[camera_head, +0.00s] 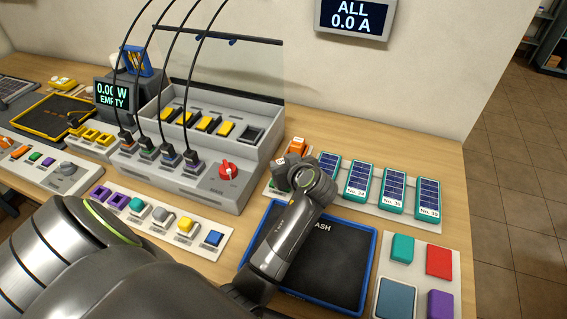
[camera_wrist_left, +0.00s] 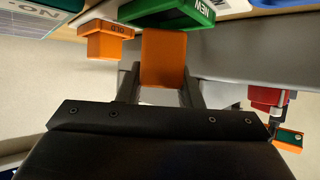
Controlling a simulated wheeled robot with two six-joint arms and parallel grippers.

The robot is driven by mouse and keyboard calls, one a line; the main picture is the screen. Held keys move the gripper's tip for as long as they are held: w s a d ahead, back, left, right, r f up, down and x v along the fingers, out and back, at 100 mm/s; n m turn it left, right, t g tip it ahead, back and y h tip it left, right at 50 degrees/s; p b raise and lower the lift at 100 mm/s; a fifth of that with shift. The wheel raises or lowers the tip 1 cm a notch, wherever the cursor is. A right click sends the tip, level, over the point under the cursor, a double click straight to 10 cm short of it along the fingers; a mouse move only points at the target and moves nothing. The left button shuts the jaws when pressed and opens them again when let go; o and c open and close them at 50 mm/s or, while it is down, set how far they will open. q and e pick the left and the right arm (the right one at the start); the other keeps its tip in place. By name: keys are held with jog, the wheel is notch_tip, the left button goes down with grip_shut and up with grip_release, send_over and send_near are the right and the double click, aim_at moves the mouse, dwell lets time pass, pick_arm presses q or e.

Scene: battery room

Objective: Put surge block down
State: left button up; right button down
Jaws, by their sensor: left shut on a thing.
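An orange block (camera_wrist_left: 163,58), which I take to be the surge block, is between the two fingers of my left gripper (camera_wrist_left: 160,85) in the left wrist view. The gripper is shut on it. Its far end meets or overlaps the green holder marked NEW (camera_wrist_left: 190,14); I cannot tell whether it sits in it. In the head view my left gripper (camera_head: 281,180) is right of the grey charger with the red knob (camera_head: 228,171), and my own wrist hides the held block. A second orange block, marked OLD (camera_wrist_left: 107,41), stands beside it. My right gripper is not in view.
Several teal battery packs (camera_head: 360,180) stand in a row to the right. A blue-rimmed black tray (camera_head: 340,255) lies in front, beside a board of coloured blocks (camera_head: 440,262). The red knob also shows in the left wrist view (camera_wrist_left: 267,97). Bare wood (camera_head: 420,150) lies behind the packs.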

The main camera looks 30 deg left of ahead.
pick_arm(q)
jog(key=shift+f+b, duration=0.3)
jog(key=shift+f, duration=0.15)
jog(key=o, duration=1)
